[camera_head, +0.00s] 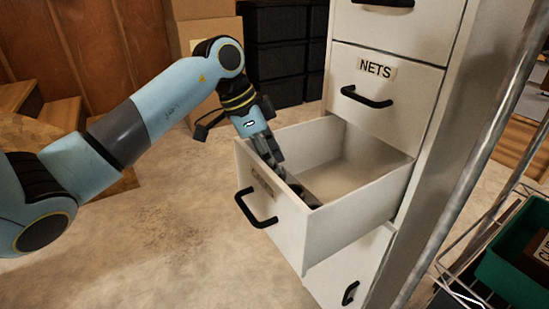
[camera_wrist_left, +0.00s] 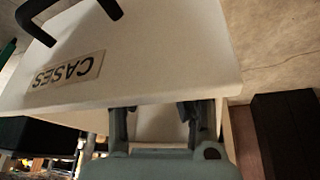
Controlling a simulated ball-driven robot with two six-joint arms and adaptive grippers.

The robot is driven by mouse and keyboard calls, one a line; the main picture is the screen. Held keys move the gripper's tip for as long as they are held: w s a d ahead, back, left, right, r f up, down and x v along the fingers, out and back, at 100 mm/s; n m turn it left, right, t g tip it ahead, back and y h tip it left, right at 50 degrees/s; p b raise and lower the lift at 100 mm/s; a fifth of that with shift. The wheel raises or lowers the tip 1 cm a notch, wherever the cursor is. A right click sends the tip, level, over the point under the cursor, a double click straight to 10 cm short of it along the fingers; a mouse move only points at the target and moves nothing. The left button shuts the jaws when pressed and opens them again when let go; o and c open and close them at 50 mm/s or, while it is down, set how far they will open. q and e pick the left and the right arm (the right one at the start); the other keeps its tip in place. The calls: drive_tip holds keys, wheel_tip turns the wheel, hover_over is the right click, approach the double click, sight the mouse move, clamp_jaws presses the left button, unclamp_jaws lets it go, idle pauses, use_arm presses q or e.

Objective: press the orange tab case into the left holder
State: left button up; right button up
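My left gripper (camera_head: 285,178) reaches down to the open drawer (camera_head: 345,225) of the white cabinet, at the upper edge of its front panel. In the left wrist view its two fingers (camera_wrist_left: 160,125) are apart, with white drawer surface between them. I cannot tell whether they touch the drawer. The drawer front also shows there (camera_wrist_left: 150,55), labelled CASES, with a black handle (camera_head: 256,208). I see no orange tab case and no left holder in either view. Part of the drawer's inside is hidden by its front panel and my gripper. My right gripper is not in view.
A closed drawer labelled NETS (camera_head: 395,85) is above the open one, with another drawer below. Black boxes (camera_head: 285,50) and cardboard boxes (camera_head: 205,25) stand behind. A metal rack with a green bin (camera_head: 510,265) is at right. The floor (camera_head: 170,240) at left is clear.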

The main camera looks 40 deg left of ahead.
use_arm(q)
drive_tip(key=v, duration=1.1)
drive_tip(key=shift+w+a+r, duration=0.15)
drive_tip(key=shift+r, duration=0.35)
